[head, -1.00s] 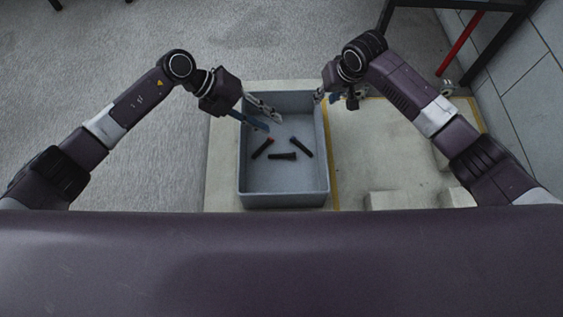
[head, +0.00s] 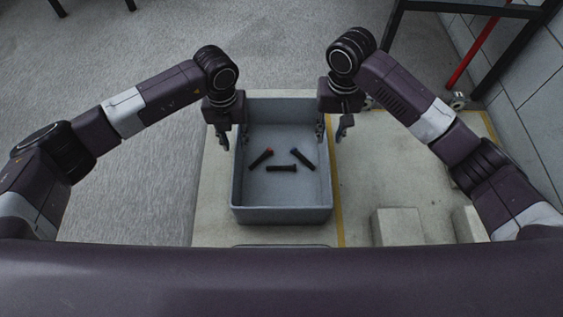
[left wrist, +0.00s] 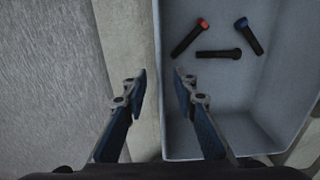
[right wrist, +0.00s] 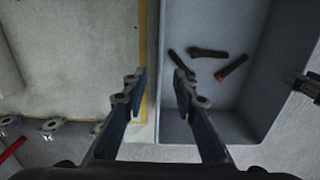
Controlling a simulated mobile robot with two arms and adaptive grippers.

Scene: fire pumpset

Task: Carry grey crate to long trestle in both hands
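The grey crate (head: 283,216) stands on a pale concrete slab and holds several dark bolts or torches, one with a red end (head: 261,157) and one with a blue end (head: 302,159). My left gripper (head: 233,138) is at the crate's left wall, fingers pointing down. In the left wrist view its open fingers (left wrist: 160,85) lie either side of the wall of the crate (left wrist: 174,70). My right gripper (head: 332,134) is at the right wall. In the right wrist view its open fingers (right wrist: 155,85) straddle the wall of the crate (right wrist: 164,60). Contact cannot be told.
The concrete slab (head: 385,160) has a yellow line and pale blocks (head: 397,227) at the front right. A dark metal frame (head: 475,45) and a red pole (head: 478,52) stand at the back right near the tiled wall. Grey floor (head: 120,60) is open at left.

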